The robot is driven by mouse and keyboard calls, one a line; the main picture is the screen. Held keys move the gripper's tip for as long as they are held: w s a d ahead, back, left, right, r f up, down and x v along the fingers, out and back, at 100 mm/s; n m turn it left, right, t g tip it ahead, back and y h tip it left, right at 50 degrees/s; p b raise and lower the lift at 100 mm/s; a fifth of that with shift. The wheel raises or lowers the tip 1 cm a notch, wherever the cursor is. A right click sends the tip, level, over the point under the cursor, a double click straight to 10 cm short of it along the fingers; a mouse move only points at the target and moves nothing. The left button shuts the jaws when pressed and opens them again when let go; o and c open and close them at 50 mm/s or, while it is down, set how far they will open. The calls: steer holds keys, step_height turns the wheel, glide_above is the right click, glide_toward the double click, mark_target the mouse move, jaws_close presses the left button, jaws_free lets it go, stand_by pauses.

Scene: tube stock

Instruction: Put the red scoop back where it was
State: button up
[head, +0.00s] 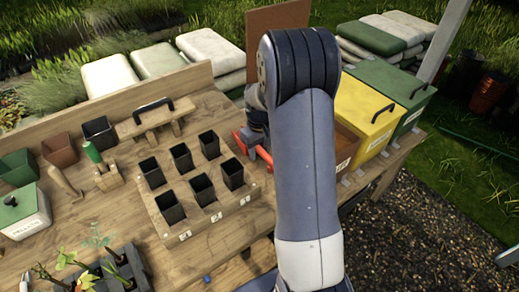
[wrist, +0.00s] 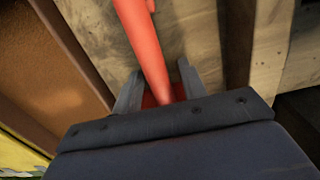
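The red scoop (head: 241,143) shows in the head view beside my gripper, over the table's right part; my arm hides some of it. In the wrist view its red handle (wrist: 147,45) runs from the top edge down between the two grey fingers. My gripper (wrist: 158,85) appears shut on this handle. The far end of the scoop is outside the wrist view. The fingertips are hard to make out in the head view.
An open brown bin (head: 346,146) stands right of my arm, beside a yellow bin (head: 362,112) and a green bin (head: 397,90). A wooden rack (head: 205,222) with several black pots lies to the left.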

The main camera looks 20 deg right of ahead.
mark_target(259, 148)
steer(key=shift+r, duration=0.1)
step_height(259, 148, up, 12)
steer(key=shift+b, duration=0.3)
stand_by(0.4)
step_height(259, 148, down, 12)
steer(key=shift+f+p, duration=0.1)
steer(key=shift+p, duration=0.25)
step_height(259, 148, up, 3)
steer(key=shift+r, duration=0.45)
